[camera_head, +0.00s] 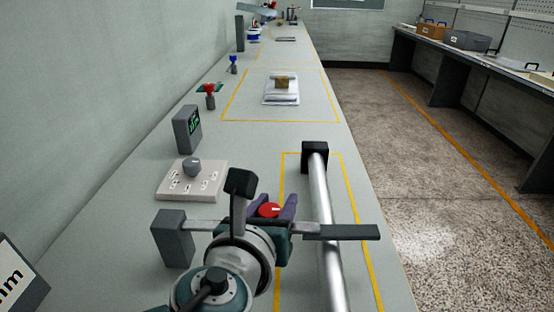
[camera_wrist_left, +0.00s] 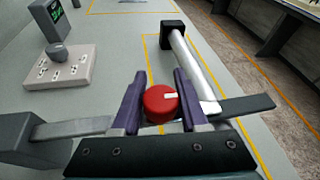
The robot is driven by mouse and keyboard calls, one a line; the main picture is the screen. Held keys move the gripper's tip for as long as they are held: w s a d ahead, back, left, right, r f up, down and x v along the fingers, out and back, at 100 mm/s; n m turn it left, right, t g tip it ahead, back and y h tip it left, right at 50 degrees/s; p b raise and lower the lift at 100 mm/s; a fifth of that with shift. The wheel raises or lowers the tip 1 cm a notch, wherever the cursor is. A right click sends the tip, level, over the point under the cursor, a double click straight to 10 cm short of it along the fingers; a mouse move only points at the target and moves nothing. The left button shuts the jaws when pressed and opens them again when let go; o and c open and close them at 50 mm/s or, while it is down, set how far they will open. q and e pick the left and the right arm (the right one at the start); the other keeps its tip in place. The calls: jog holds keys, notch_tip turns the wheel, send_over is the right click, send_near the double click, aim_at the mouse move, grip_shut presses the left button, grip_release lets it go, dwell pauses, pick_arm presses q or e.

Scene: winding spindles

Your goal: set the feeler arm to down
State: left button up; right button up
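A flat metal bar runs sideways from a grey block (camera_head: 172,240) and ends on the right in a dark flat paddle (camera_head: 342,232), which crosses over the silver roller; I take this bar to be the feeler arm (camera_wrist_left: 75,128). The paddle also shows in the wrist view (camera_wrist_left: 248,107). A round red knob (camera_wrist_left: 160,103) with a white mark pointing right sits at the bar's middle. My left gripper (camera_head: 273,207) has its two purple fingers on either side of the red knob, with no clear gap showing in either view. My right gripper is out of view.
The silver roller (camera_head: 325,210) runs lengthwise from a black end block (camera_head: 315,157) inside a yellow outline. A pale plate with a grey knob (camera_head: 192,167) and a small display box (camera_head: 187,130) stand to the left.

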pick_arm(q)
jog(key=o, duration=0.4)
jog(key=shift+c, duration=0.2)
jog(key=shift+s+a+r+p, duration=0.15)
jog(key=shift+s+r+p, duration=0.1)
jog(key=shift+s+p, duration=0.2)
jog(key=p+v, duration=0.4)
jog(key=v, duration=0.5)
jog(key=shift+f, duration=0.15)
